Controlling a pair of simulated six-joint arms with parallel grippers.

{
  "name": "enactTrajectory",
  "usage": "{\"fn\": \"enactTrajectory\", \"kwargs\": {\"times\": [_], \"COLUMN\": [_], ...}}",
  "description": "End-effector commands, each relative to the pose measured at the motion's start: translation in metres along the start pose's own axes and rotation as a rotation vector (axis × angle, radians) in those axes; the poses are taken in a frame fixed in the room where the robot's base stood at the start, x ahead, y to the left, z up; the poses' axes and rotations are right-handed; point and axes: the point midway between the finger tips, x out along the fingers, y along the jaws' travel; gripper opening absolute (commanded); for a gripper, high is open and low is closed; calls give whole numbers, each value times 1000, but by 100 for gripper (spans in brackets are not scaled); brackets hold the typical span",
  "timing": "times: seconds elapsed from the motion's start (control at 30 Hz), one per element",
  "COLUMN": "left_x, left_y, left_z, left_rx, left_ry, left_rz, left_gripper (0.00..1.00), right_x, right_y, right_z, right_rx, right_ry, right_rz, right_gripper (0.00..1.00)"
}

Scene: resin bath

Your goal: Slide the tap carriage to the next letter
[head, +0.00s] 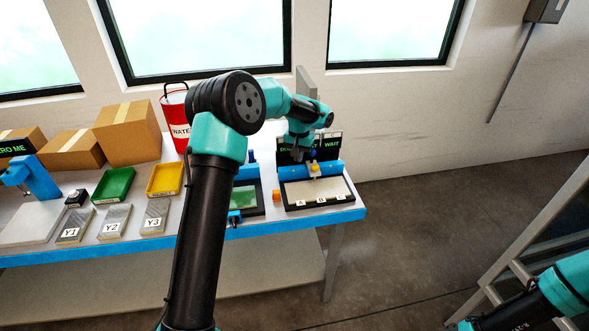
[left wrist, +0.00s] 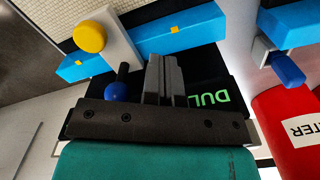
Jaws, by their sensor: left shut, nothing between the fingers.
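The tap carriage is a white block with a yellow knob (head: 315,167) on a blue rail (head: 328,169), behind the right-hand bath tray (head: 290,207). The tray's front edge carries letter labels, A (head: 300,203) at the left. The carriage stands near the rail's middle; I cannot tell which letter it lines up with. In the left wrist view the white carriage (left wrist: 118,42) shows its yellow knob, with a blue ball on a black stem (left wrist: 117,91) nearby. My left gripper (left wrist: 163,72) is shut and empty, beside the ball and apart from it. My right gripper is out of view.
A dark sign with green text (head: 330,145) stands behind the rail. A second rail with a blue knob (left wrist: 288,70) and a red water bucket (left wrist: 290,112) stand beside it. Yellow (head: 165,179) and green (head: 113,184) trays lie left of my left arm.

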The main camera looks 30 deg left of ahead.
Motion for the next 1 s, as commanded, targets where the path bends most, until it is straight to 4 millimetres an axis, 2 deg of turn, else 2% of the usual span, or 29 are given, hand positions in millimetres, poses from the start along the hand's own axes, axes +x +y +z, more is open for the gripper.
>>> {"fn": "enactTrajectory", "kwargs": {"times": [0.43,1.0], "left_x": [-3,-38], "left_y": [-1,0], "left_z": [0,0], "left_rx": [0,1], "left_ry": [1,1], "left_rz": [0,0], "left_gripper": [0,0], "right_x": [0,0], "right_y": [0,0], "right_z": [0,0], "right_rx": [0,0], "right_ry": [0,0], "right_rz": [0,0], "right_gripper": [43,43]}}
